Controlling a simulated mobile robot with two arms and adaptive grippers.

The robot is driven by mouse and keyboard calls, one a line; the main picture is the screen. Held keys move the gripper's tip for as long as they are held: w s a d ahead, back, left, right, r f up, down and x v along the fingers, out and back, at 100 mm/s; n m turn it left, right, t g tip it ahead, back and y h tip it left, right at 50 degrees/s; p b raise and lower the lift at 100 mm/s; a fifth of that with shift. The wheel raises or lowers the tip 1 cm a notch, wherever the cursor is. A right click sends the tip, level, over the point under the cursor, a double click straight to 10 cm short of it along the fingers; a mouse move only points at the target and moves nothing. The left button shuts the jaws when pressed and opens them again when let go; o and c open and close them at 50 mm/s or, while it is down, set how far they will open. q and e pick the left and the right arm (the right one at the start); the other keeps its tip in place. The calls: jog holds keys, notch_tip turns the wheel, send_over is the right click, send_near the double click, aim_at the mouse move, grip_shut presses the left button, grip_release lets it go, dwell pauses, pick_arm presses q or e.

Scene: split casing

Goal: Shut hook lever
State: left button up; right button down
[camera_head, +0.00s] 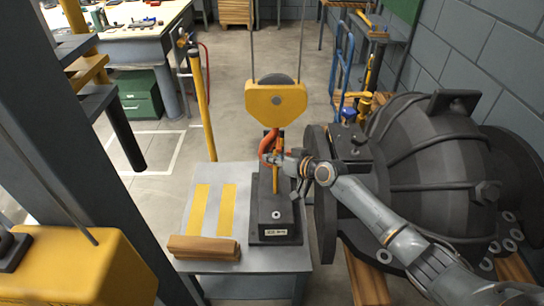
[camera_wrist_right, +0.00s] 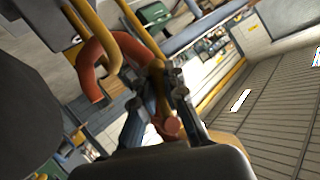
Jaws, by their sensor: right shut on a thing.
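The orange hook (camera_head: 267,144) hangs below the yellow hoist block (camera_head: 276,101). In the right wrist view the hook (camera_wrist_right: 95,62) curves at the upper left. My right gripper (camera_head: 291,164) is beside the hook, on its right. In the wrist view its two fingers (camera_wrist_right: 160,88) are closed around a thin brass-coloured lever with a rounded reddish end (camera_wrist_right: 172,126). I take this for the hook lever. The fingers partly hide it, and whether it closes the hook's mouth cannot be told. My left gripper is not in view.
A dark weight block (camera_head: 275,218) stands below the hook on a small grey table (camera_head: 184,243) with yellow strips and a wooden block (camera_head: 204,248). A large dark casing (camera_head: 425,150) fills the right side, close to my right arm. A yellow post (camera_head: 202,105) stands behind the table.

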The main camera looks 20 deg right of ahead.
jog(key=shift+s+d+r+n+g+h+p, duration=0.15)
jog(key=shift+d+n+g+h+p, duration=0.55)
jog(key=shift+h+p, duration=1.25)
jog(key=shift+s+d+f+n+g+h+p, duration=0.15)
jog(key=shift+d+n+g+h+p, duration=0.55)
jog(key=shift+p, duration=2.3)
jog(key=shift+s+d+r+n+g+h+p, duration=0.2)
jog(key=shift+d+n+g+h+p, duration=0.45)
jog(key=shift+h+p, duration=1.35)
jog(key=shift+a+f+n+y+p, duration=0.15)
jog(key=shift+n+y+p, duration=0.1)
jog(key=shift+y+p, duration=0.25)
jog(key=c, duration=1.4)
grip_release()
jog(key=shift+s, duration=0.1)
jog(key=v, duration=1.2)
